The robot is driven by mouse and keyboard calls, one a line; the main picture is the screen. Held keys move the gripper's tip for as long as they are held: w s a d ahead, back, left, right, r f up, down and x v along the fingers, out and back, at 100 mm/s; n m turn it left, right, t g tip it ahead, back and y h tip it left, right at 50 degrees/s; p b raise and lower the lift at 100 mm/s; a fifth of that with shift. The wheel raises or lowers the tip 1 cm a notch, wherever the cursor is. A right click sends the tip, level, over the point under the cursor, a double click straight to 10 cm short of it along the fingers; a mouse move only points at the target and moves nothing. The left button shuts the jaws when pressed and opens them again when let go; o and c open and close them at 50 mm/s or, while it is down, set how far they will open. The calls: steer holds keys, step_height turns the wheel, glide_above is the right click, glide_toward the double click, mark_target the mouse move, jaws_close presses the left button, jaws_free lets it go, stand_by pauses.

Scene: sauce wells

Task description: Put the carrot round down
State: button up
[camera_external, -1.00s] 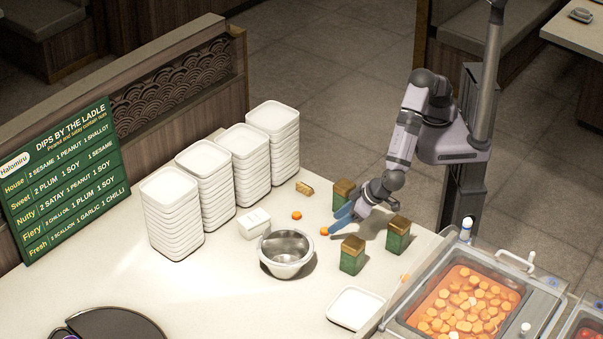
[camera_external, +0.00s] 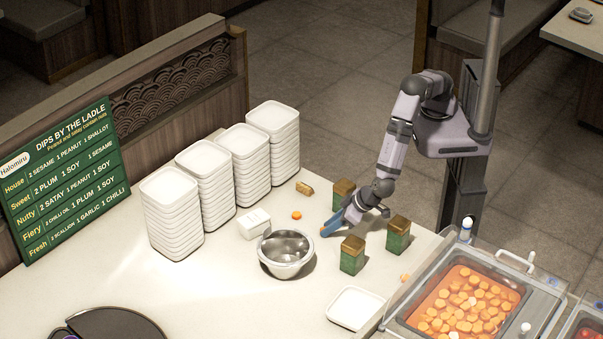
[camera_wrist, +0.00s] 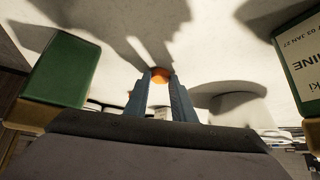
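My gripper (camera_external: 324,232) is low over the counter, between the steel bowl and the green boxes, with its blue fingers tilted down to the left. In the wrist view an orange carrot round (camera_wrist: 160,75) sits between the two fingertips, which close on it from both sides. In the external view this round is hidden by the fingers. I cannot tell whether it touches the counter. Another carrot round (camera_external: 296,215) lies loose on the counter, and another orange piece (camera_external: 404,277) lies near the carrot pan.
Green boxes with wooden tops (camera_external: 344,188) (camera_external: 398,236) (camera_external: 352,256) stand close around my gripper. A steel bowl (camera_external: 286,262), a white box (camera_external: 253,223), stacked white dishes (camera_external: 174,220) and a white tray (camera_external: 355,309) are nearby. The carrot pan (camera_external: 512,272) is at right.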

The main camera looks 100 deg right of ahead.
jaws_close()
step_height(320, 180, up, 10)
steer(key=b, duration=0.3)
stand_by(0.5)
steer(key=s+a+m+g+y+p, duration=0.2)
steer(key=a+m+g+y+p, duration=0.25)
steer(key=a+m, duration=0.4)
steer(key=w+a+r+m+t+y+p, duration=0.1)
steer(key=w+r+m+t+y+p, duration=0.1)
steer(key=w+m, duration=0.4)
steer(key=w+a+r+m+t+y+p, duration=0.2)
steer(key=w+r+m, duration=0.4)
steer(key=w, duration=0.3)
steer(key=t+p, duration=0.1)
steer(key=t, duration=0.1)
steer(key=shift+a+t, duration=0.25)
steer(key=shift+t, duration=0.1)
